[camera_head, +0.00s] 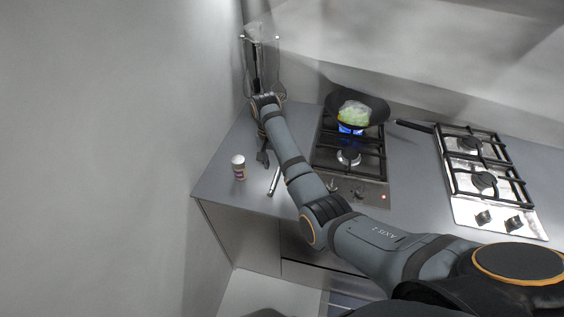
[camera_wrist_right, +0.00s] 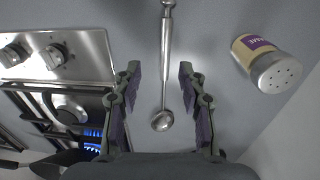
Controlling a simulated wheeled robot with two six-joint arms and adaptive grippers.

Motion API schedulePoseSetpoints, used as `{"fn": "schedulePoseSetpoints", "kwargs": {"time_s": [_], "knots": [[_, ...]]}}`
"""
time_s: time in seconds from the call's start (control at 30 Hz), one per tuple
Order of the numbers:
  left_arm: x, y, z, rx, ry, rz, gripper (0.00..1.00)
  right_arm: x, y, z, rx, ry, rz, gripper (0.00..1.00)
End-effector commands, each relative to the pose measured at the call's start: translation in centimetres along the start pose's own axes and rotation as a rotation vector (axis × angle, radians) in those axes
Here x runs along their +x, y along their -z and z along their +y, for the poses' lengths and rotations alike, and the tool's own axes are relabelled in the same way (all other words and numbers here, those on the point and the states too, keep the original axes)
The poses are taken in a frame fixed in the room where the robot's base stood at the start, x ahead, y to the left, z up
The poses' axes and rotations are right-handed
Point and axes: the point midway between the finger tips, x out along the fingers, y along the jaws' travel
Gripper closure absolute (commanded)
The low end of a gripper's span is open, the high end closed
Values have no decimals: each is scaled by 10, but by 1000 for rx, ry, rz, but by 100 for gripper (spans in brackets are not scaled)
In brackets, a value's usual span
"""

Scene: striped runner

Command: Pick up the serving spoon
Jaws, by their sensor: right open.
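The serving spoon lies on the grey counter. In the right wrist view, its long metal handle (camera_wrist_right: 166,45) runs up out of the picture and its round bowl sits lower, in the gap between my fingers. In the head view, part of the handle (camera_head: 274,181) shows beside my right arm; the rest is hidden behind the arm. My right gripper (camera_head: 263,157) points down over the counter. In the right wrist view the gripper (camera_wrist_right: 160,85) is open, one finger on each side of the spoon, holding nothing. Its height above the spoon is hard to tell. My left gripper is not in view.
A shaker jar (camera_head: 239,168) stands left of the spoon; it also shows in the wrist view (camera_wrist_right: 268,62). A lit gas hob (camera_head: 348,157) bears a black wok (camera_head: 357,108) with green food. A second hob (camera_head: 484,181) is at right. Utensils (camera_head: 257,65) hang at the back.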

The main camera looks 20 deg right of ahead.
Motion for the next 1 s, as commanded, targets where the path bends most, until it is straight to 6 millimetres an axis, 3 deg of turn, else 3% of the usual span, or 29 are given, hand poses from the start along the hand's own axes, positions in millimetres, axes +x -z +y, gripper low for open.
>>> {"fn": "schedulePoseSetpoints", "kwargs": {"time_s": [0.07,0.13,0.37,0.47,0.6,0.7,0.83,1.0], "knots": [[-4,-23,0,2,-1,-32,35,9,0,0,0,-1,-1,59],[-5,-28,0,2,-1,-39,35,14,0,0,0,1,1,59],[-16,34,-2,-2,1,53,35,28,-2,2,0,-3,-3,59],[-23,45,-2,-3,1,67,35,47,-2,3,1,-2,-1,59],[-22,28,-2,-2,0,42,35,65,-2,2,1,0,1,59],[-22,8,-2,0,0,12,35,68,-2,2,0,1,2,59],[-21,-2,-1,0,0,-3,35,68,-2,2,0,1,2,59],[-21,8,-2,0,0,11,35,67,-2,2,0,1,2,82]]}}
